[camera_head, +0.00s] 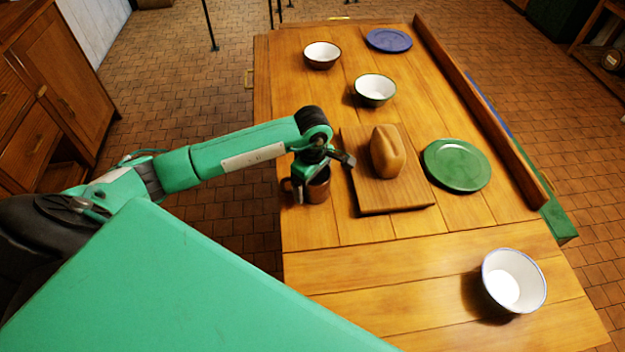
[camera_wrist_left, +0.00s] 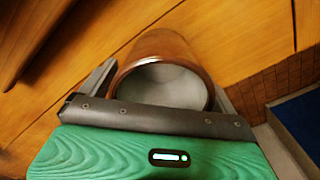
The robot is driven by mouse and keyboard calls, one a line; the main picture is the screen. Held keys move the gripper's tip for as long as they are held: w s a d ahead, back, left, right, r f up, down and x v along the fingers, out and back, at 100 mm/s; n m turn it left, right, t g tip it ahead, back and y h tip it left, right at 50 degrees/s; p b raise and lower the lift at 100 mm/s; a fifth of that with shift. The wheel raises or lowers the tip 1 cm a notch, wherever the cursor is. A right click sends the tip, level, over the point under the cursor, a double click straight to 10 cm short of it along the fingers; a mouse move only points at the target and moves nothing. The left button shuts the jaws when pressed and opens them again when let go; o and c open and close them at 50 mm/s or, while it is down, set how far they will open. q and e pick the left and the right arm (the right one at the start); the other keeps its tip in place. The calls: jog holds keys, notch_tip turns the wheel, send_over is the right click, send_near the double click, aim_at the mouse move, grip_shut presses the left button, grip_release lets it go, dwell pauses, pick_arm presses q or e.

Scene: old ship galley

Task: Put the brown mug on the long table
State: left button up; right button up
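The brown mug (camera_head: 317,190) stands upright near the left edge of the long table (camera_head: 365,232), its handle toward the left. My left gripper (camera_head: 322,176) is over the mug, with one finger on each side of it. The far finger looks spread away from the mug's wall, so the gripper appears open around it. In the left wrist view the mug (camera_wrist_left: 165,48) lies between the fingers, its pale inside visible. Part of the mug is hidden behind the gripper. My right gripper is not in view.
A cutting board (camera_head: 400,197) with a bread loaf (camera_head: 387,152) lies just right of the mug. A green plate (camera_head: 457,165), blue plate (camera_head: 389,40) and white bowls (camera_head: 374,90) (camera_head: 322,55) (camera_head: 513,281) are also on the table. Bare tabletop lies in front of the board.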

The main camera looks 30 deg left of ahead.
pick_arm(q)
jog(key=shift+r, duration=0.3)
notch_tip(320, 180, up, 5)
jog(key=shift+f+b, duration=0.1)
jog(key=shift+b, duration=0.35)
notch_tip(320, 180, up, 7)
jog(key=shift+b, duration=0.45)
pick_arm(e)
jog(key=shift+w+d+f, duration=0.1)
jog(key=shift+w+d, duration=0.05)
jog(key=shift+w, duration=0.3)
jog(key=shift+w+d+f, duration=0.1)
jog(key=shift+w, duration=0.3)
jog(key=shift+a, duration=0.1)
